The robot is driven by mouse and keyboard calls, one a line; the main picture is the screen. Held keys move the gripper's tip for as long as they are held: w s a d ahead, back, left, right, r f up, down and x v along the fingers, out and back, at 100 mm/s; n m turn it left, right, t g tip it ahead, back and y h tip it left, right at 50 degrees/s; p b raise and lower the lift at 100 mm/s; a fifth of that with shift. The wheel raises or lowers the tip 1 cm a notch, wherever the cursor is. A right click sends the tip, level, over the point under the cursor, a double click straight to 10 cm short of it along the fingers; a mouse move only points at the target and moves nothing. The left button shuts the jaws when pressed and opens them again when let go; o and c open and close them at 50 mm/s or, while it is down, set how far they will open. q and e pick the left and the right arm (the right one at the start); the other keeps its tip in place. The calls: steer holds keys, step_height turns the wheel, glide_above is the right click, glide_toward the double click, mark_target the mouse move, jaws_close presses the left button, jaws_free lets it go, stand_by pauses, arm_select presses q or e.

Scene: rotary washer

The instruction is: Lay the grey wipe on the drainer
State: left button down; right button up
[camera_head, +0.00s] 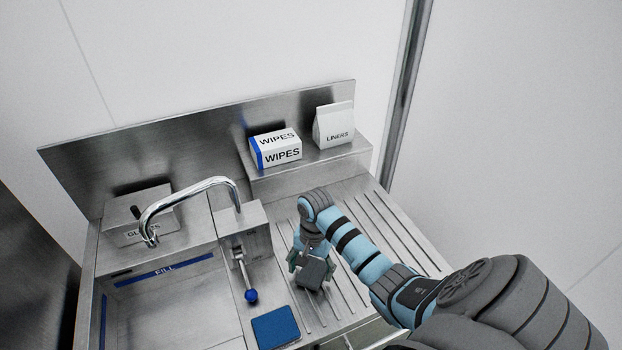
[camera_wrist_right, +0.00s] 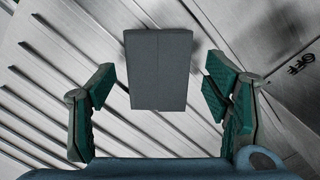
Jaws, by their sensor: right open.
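The grey wipe (camera_wrist_right: 159,70) is a grey block between the two spread fingers of my right gripper (camera_wrist_right: 161,108) in the right wrist view. A clear gap shows on each side of it, so the fingers do not touch it. In the head view the wipe (camera_head: 314,272) shows at the near side of my right gripper (camera_head: 311,261), which points down over the ribbed drainer (camera_head: 383,222). The drainer's ribs also show behind the wipe in the wrist view. I cannot tell whether the wipe rests flat on it. My left gripper is out of view.
A blue pad (camera_head: 275,327) lies left of the gripper, near a lever with a blue knob (camera_head: 251,296). The tap (camera_head: 190,190) and basin (camera_head: 165,305) are further left. The WIPES box (camera_head: 277,150) and LINERS pack (camera_head: 334,126) stand on the back ledge. The drainer's right side is clear.

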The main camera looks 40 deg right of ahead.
mark_target(312, 271)
steer(key=r, duration=0.6)
steer(key=shift+w+d+r, duration=0.1)
steer(key=shift+d+r, duration=0.05)
steer(key=shift+d, duration=0.15)
steer(key=shift+a, duration=0.1)
